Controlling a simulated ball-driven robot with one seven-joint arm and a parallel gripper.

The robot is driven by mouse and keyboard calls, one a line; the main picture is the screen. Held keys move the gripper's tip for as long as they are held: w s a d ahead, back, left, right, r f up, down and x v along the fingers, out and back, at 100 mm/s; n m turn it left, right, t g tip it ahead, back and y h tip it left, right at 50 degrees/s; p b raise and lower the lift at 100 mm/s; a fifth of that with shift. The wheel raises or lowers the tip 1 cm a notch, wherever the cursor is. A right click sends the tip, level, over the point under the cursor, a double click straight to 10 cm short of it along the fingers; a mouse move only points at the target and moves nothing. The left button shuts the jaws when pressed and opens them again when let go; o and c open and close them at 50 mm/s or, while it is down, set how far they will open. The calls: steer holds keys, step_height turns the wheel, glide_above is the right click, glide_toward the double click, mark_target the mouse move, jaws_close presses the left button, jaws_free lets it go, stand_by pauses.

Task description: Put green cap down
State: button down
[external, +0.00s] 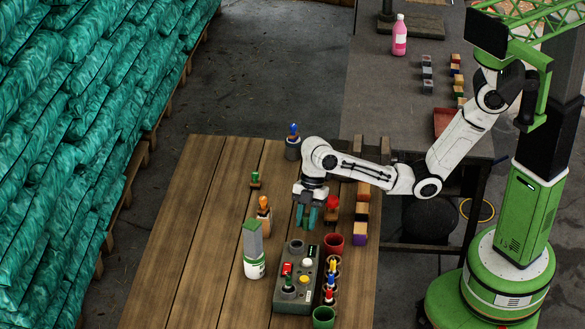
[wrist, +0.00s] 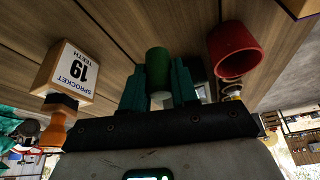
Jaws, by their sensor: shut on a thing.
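My gripper (external: 306,216) hangs over the wooden table, above the far end of the grey control box. In the wrist view its teal fingers (wrist: 158,85) are shut on the green cap (wrist: 157,68), a short green cylinder with a pale lower end. In the external view I cannot clearly separate the cap from the fingers. The cap appears to be held above the table; its exact height is unclear.
The grey control box (external: 280,300) carries knobs and buttons. A red cup (external: 333,243) stands at its right and a green cup (external: 323,318) near its front. An orange-topped block (external: 264,220) and a green-white bottle (external: 254,268) stand left. The table's left side is clear.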

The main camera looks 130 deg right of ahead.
mark_target(303, 228)
steer(key=shift+w+d+f+b, duration=0.15)
steer(key=shift+w+f+b, duration=0.2)
steer(key=shift+f+b, duration=0.3)
step_height(303, 228, down, 3)
steer(key=b, duration=0.3)
steer(key=shift+w+r, duration=0.1)
steer(key=shift+r, duration=0.05)
steer(key=c, duration=0.9)
jaws_free()
steer(key=shift+o, duration=0.2)
steer(key=p+v, duration=0.4)
steer(key=v, duration=0.8)
